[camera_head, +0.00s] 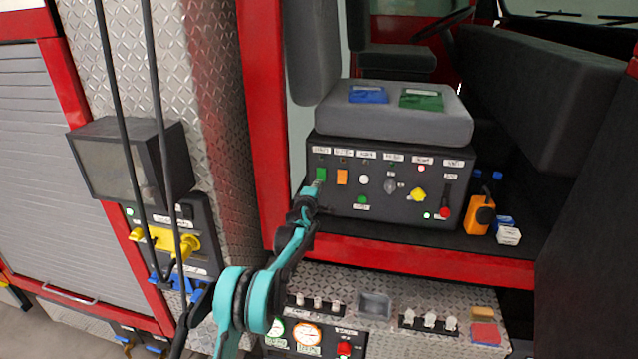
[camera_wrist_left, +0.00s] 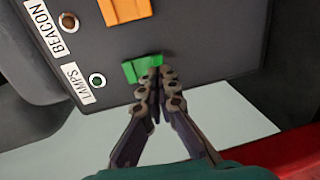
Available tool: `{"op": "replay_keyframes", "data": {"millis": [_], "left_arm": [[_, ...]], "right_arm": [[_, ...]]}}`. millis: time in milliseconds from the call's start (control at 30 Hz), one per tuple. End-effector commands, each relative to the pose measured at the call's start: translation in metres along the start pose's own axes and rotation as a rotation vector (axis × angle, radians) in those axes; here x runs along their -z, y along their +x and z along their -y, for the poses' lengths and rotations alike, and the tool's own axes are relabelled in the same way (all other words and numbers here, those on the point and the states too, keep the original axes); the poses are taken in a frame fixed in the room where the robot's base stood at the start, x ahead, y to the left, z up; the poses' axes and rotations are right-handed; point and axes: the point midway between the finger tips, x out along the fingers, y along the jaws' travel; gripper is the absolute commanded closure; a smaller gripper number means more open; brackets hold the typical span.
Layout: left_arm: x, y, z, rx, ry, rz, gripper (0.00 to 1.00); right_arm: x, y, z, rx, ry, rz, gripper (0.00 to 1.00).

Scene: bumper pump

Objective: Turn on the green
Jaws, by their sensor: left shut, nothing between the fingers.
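The green switch (camera_head: 321,174) is at the upper left of the dark control panel (camera_head: 388,187), below a label. My right gripper is not in view.
An orange switch (camera_wrist_left: 124,10), labelled BEACON, is beside the green one. The panel also has a yellow knob (camera_head: 417,194) and a red lever (camera_head: 444,208). A grey seat cushion (camera_head: 390,122) lies above it. A red sill (camera_head: 420,260) runs below. An orange device (camera_head: 478,216) stands right.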

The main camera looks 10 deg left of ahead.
Motion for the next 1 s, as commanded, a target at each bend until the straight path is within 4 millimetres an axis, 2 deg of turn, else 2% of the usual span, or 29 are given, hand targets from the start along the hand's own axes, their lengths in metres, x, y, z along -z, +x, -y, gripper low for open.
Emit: {"op": "replay_keyframes", "data": {"millis": [200, 600, 800, 1000], "left_arm": [[0.0, 0.014, 0.0, 0.0, -0.001, 0.0, 1.0], [0.0, 0.015, 0.001, 0.0, -0.001, 0.0, 1.0], [0.0, 0.022, 0.007, 0.0, 0.0, 0.0, 1.0], [0.0, 0.021, 0.003, 0.0, 0.0, 0.0, 1.0]], "right_arm": [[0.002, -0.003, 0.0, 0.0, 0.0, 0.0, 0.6], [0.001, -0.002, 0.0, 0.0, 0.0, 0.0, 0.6], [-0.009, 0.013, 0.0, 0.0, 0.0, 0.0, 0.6], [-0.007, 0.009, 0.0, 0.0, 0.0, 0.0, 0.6]]}}
